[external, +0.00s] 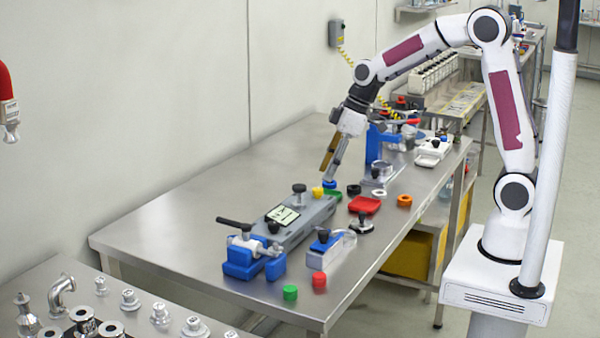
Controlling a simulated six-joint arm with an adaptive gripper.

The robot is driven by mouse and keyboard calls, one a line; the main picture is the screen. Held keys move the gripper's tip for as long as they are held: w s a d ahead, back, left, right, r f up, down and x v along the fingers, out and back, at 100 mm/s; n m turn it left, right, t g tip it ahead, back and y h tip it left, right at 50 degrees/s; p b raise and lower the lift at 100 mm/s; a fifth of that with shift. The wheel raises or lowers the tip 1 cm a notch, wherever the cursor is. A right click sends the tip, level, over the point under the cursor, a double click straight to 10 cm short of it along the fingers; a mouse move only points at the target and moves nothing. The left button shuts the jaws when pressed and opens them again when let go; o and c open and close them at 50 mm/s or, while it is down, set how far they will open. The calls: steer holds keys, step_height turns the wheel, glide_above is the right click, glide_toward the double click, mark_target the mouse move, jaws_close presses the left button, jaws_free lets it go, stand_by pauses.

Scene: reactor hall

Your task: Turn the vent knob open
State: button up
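A long grey unit (318,212) with a small display panel (282,215) lies on the steel table. A black knob (299,188) stands on its far part, and a smaller black knob (273,227) is at its near end. No label is readable, so I cannot tell which is the vent knob or how it is turned. My gripper (327,175) points down above the table, just beyond the grey unit and to the right of the taller knob. Its two fingers look apart, with nothing visible between them. A blue round piece (329,184) shows just below the fingertips.
A blue clamp fixture (241,262) with a black handle stands at the near left. A red tray (364,205), an orange ring (404,200), green (290,292) and red (319,280) pieces and a blue stand (375,143) are around. The table's left part is clear.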

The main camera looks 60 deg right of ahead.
mark_target(319, 188)
steer(key=shift+x, duration=2.5)
jaws_close()
